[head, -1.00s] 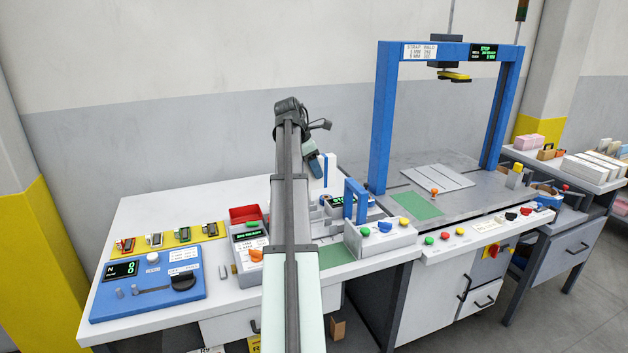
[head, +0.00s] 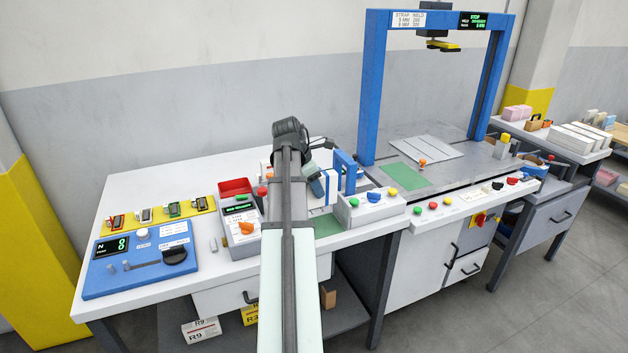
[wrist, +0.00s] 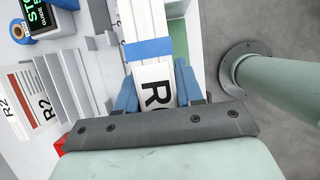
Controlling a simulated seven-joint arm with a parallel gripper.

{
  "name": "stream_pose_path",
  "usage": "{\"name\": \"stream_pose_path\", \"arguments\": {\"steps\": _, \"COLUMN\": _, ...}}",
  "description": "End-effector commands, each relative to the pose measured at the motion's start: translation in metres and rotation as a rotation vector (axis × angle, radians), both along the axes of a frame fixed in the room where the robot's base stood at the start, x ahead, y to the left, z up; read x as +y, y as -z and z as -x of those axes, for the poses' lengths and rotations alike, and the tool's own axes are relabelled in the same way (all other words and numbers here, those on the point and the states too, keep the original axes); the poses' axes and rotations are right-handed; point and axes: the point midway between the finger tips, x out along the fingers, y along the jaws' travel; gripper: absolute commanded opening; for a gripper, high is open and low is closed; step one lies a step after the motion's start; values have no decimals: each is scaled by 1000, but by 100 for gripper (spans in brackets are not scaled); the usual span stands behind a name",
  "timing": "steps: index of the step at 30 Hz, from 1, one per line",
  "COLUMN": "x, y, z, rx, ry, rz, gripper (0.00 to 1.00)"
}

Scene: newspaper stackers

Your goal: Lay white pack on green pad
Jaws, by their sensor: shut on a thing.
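The white pack (wrist: 142,22) has a blue band and a black letter R. In the wrist view it lies between the blue fingers of my gripper (wrist: 157,88), which is shut on it. In the head view my gripper (head: 317,187) and the pack (head: 331,183) are over the white bench, beside a small blue frame. Whether the pack touches anything below is unclear. A green pad (head: 403,176) lies flat and bare on the grey strapping table, right of my gripper. Another green surface (head: 327,226) shows on the white bench, partly hidden by my arm.
The small blue frame (head: 345,172) and a button box (head: 370,209) stand between my gripper and the strapping table. A tall blue arch (head: 368,90) spans that table. An orange knob (head: 422,163) and a grey plate (head: 428,149) are near the green pad.

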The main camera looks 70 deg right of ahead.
Motion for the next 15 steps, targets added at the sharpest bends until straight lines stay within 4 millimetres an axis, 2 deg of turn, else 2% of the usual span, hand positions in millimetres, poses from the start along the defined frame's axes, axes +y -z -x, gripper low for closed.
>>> {"name": "stream_pose_path", "arguments": {"steps": 8, "x": 0, "y": 1, "z": 0, "rx": 0, "ry": 1, "rz": 0, "gripper": 0}}
{"name": "stream_pose_path", "arguments": {"steps": 15, "x": 1, "y": 15, "z": 0, "rx": 1, "ry": 2, "rz": -1, "gripper": 0}}
